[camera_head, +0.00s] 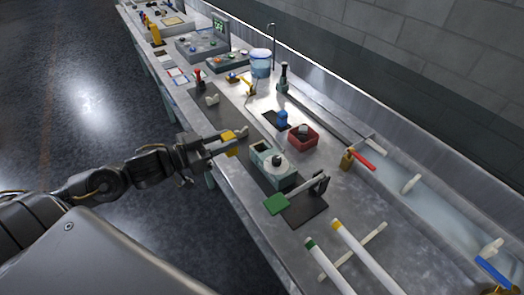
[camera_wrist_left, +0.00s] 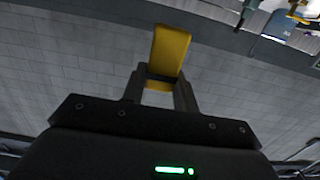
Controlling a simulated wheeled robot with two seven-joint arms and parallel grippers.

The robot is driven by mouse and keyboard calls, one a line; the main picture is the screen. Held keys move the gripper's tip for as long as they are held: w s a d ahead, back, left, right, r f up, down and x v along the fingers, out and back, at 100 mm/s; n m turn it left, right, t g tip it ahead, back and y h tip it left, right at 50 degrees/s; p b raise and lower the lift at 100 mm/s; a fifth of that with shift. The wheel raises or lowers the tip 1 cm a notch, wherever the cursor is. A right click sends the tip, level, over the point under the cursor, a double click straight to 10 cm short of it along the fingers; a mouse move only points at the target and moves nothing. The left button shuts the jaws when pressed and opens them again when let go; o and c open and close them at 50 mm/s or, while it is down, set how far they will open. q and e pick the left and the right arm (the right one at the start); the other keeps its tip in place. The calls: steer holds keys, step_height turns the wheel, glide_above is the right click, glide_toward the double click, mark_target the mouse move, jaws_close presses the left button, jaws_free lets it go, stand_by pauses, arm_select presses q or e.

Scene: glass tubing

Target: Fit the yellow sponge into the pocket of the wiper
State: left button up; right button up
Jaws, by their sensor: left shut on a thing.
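My left gripper (camera_head: 222,143) is shut on the yellow sponge (camera_head: 230,139), at the near edge of the long bench. In the left wrist view, the sponge (camera_wrist_left: 170,50) sticks out past the two fingers of the left gripper (camera_wrist_left: 160,86) as a plain yellow block. A teal block (camera_head: 287,182) with a dark opening and a dark knob on top stands to the right of the sponge, apart from it. It may be the wiper with its pocket, but I cannot tell for certain. My right gripper is not in view.
A red box (camera_head: 302,139) and a blue object (camera_head: 282,119) stand behind the teal block. A green pad (camera_head: 276,204) with a pale handle is nearer, by a dark plate. White tubes (camera_head: 366,258) lie at the right front. A blue bucket (camera_head: 261,63) is farther back.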

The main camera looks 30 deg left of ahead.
arm_select(q)
steer(key=shift+w+f, duration=0.2)
steer(key=w+f+b, duration=0.2)
steer(key=w+b, duration=0.1)
steer(key=w, duration=0.1)
steer(key=w+d+f+b, duration=0.1)
steer(key=w+f+b, duration=0.2)
steer(key=w+b, duration=0.1)
steer(key=w+d+f+b, duration=0.1)
steer(key=w+f+b, duration=0.2)
steer(key=w+b, duration=0.1)
steer(key=shift+f, duration=0.2)
steer(key=shift+w+d+f, duration=0.1)
steer(key=shift+w+f, duration=0.05)
steer(key=shift+w, duration=0.15)
